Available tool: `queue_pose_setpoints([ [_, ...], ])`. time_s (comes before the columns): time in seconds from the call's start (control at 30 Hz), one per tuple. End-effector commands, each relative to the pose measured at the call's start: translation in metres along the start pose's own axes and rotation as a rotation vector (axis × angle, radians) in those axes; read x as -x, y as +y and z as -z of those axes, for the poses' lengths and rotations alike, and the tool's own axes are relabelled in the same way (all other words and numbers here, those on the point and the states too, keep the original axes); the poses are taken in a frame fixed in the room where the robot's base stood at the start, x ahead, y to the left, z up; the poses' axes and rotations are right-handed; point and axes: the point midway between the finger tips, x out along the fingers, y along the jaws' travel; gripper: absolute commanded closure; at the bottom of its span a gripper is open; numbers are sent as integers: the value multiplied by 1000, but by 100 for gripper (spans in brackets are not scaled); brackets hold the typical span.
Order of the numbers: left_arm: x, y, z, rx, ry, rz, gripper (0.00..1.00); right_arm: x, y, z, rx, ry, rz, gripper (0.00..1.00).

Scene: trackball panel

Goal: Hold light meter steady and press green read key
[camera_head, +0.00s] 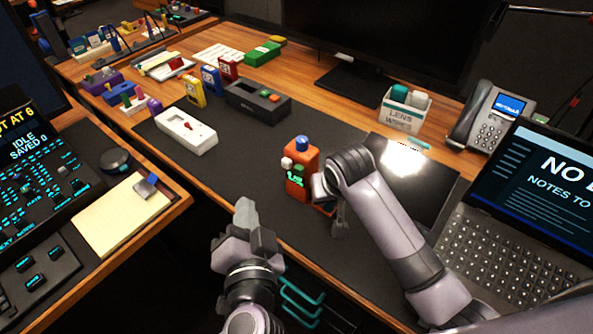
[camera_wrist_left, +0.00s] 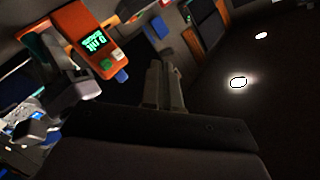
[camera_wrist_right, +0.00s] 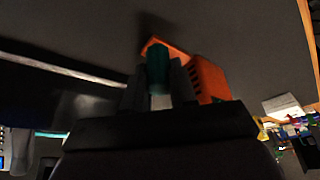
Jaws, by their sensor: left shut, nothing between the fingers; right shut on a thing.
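The light meter (camera_head: 301,172) is orange with a blue dome on top and a lit green display. It stands upright on the dark mat. My right gripper (camera_wrist_right: 160,78) is shut on a teal grip part of the orange meter (camera_wrist_right: 208,80); in the head view my right arm partly hides this. My left gripper (camera_head: 246,212) is shut and empty, in front of the meter and to its left, apart from it.
A white case (camera_head: 186,130) and a black box (camera_head: 258,101) with coloured buttons lie behind the meter. A lens-wipes box (camera_head: 404,108), a phone (camera_head: 489,118) and a laptop (camera_head: 500,245) stand to the right.

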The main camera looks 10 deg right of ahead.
Motion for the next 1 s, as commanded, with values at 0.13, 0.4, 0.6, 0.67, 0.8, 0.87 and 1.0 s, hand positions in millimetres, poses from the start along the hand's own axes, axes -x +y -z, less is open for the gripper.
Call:
queue_pose_setpoints([
  [0.13, 2, 11, -4, -236, 5, -9, 100, -1, 0, -1, 0, -2, -1, 100],
  [0.4, -3, 21, -8, -736, 24, 10, 100, -1, 0, -1, 0, -2, -1, 100],
  [0.6, -7, 29, -11, -1097, 34, 28, 100, -1, 0, -1, 0, -2, -1, 100],
  [0.67, -8, 30, -12, -1194, 36, 34, 100, -1, 0, -1, 0, -2, -1, 100],
  [0.8, -10, 34, -14, -1374, 38, 44, 100, -1, 0, -1, 0, -2, -1, 100],
  [0.87, -10, 34, -14, -1429, 39, 48, 100, -1, 0, -1, 0, -2, -1, 100],
  [1.0, -12, 36, -15, -1503, 40, 54, 100, -1, 0, -1, 0, -2, -1, 100],
])
